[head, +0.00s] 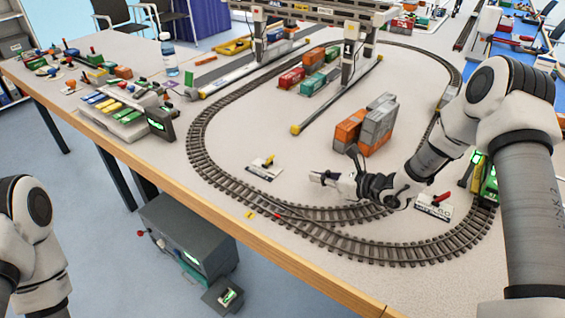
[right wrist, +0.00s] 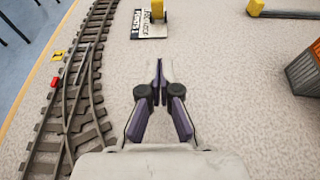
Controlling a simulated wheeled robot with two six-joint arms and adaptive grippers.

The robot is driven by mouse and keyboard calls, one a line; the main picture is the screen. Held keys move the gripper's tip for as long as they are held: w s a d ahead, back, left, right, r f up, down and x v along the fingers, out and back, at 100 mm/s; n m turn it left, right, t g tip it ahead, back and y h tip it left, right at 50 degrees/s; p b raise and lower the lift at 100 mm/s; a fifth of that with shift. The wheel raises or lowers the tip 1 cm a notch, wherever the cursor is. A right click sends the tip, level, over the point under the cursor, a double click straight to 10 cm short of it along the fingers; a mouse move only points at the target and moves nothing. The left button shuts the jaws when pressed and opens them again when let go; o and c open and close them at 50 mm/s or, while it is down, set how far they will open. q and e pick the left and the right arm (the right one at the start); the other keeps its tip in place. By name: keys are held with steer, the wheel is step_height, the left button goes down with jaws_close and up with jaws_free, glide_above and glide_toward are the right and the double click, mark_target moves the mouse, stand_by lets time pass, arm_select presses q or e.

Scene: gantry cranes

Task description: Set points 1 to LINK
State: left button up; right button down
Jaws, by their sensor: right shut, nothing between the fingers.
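A white lever plate with a yellow lever (head: 263,167) lies inside the track loop; it also shows at the top of the right wrist view (right wrist: 150,29), where its lettering is too small to read surely. A second white plate with a red lever (head: 434,205) lies to the right, beside my right forearm. A yellow tag marked 1 (head: 250,214) lies by the track switch, near a small red piece (head: 277,215). My right gripper (head: 316,178) is shut and empty, to the right of the yellow-lever plate and apart from it. My left gripper is out of view.
The railway track (head: 195,150) loops around the plates, with the switch rails near the table's front edge. Orange and grey containers (head: 362,128) stand behind my right gripper. The gantry crane (head: 348,55) stands farther back. The surface between plate and gripper is clear.

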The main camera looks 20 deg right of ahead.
mark_target(295, 179)
steer(key=x, duration=0.7)
steer(key=shift+w+a+f, duration=0.1)
steer(key=shift+a, duration=0.15)
steer(key=shift+w+a+r+p, duration=0.25)
steer(key=shift+w+a, duration=0.2)
steer(key=shift+w, duration=0.15)
steer(key=shift+w+a+r+p, duration=0.1)
steer(key=shift+w+a+r, duration=0.2)
steer(key=shift+w+a, duration=0.25)
steer(key=shift+w+a+r+p, duration=0.25)
steer(key=shift+w+a, duration=0.1)
steer(key=shift+w, duration=0.3)
